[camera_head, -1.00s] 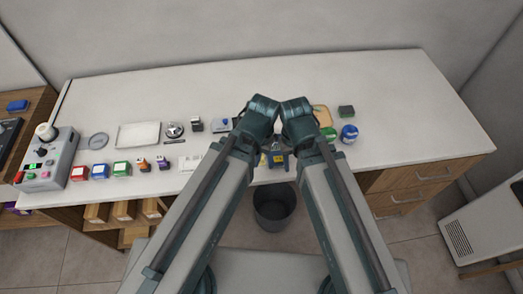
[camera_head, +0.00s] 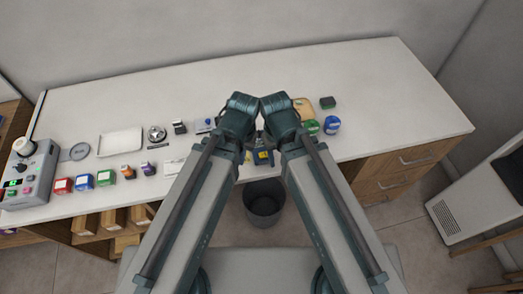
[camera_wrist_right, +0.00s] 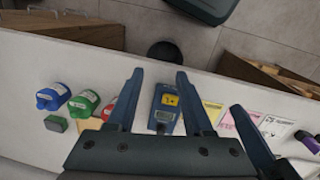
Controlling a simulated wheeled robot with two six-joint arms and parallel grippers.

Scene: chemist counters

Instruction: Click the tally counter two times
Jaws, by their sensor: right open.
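A small round silver thing with a dark knob (camera_head: 157,134), which looks like the tally counter, sits on the white counter left of my arms in the head view. A smaller black-and-silver item (camera_head: 180,127) stands just right of it. My right gripper (camera_wrist_right: 160,88) is open and empty in the wrist view. A blue device with a yellow label (camera_wrist_right: 167,106) shows between its fingers, and part of it shows between my arms in the head view (camera_head: 263,157). Another dark finger, likely of my left gripper, shows right of it in the wrist view. My left jaws are mostly hidden in the head view.
A white tray (camera_head: 120,142), red, blue and green boxes (camera_head: 84,181) and a grey button box (camera_head: 31,176) lie left. A dark bin (camera_head: 264,203) is below the front edge. The counter's right end is clear.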

